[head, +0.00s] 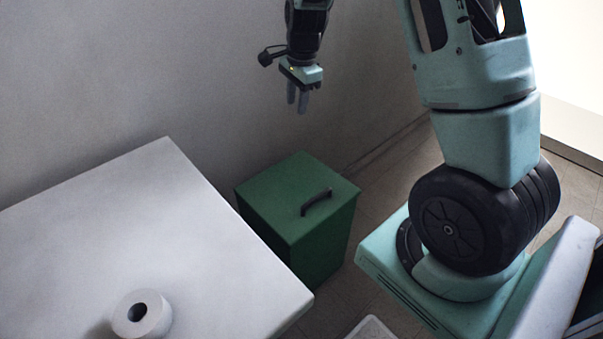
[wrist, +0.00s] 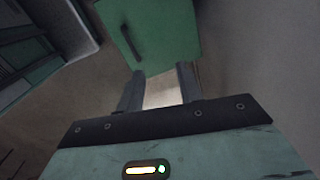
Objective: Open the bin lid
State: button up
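The green bin (head: 322,247) stands on the floor between the white table and my base. Its flat green lid (head: 290,195) is shut and has a dark bar handle (head: 317,201) near its right edge. My gripper (head: 297,102) hangs above and behind the bin, pointing down, apart from it.
A white table (head: 170,230) stands left of the bin, with a toilet paper roll (head: 142,314) near its front. A grey wall (head: 180,80) runs close behind the bin and my gripper. A light-coloured object (head: 371,329) is cut off at the bottom edge.

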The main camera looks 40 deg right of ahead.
notch_tip(320, 180, down, 18)
jog(key=s+n+b, duration=0.1)
jog(key=b, duration=0.1)
jog(key=shift+s+n+g, duration=0.3)
jog(key=shift+s, duration=0.1)
grip_shut()
jog(key=c, duration=0.7)
grip_release()
jog(key=shift+c, duration=0.2)
jog(key=o, duration=0.7)
jog(key=shift+o, duration=0.2)
jog(key=shift+r, duration=0.1)
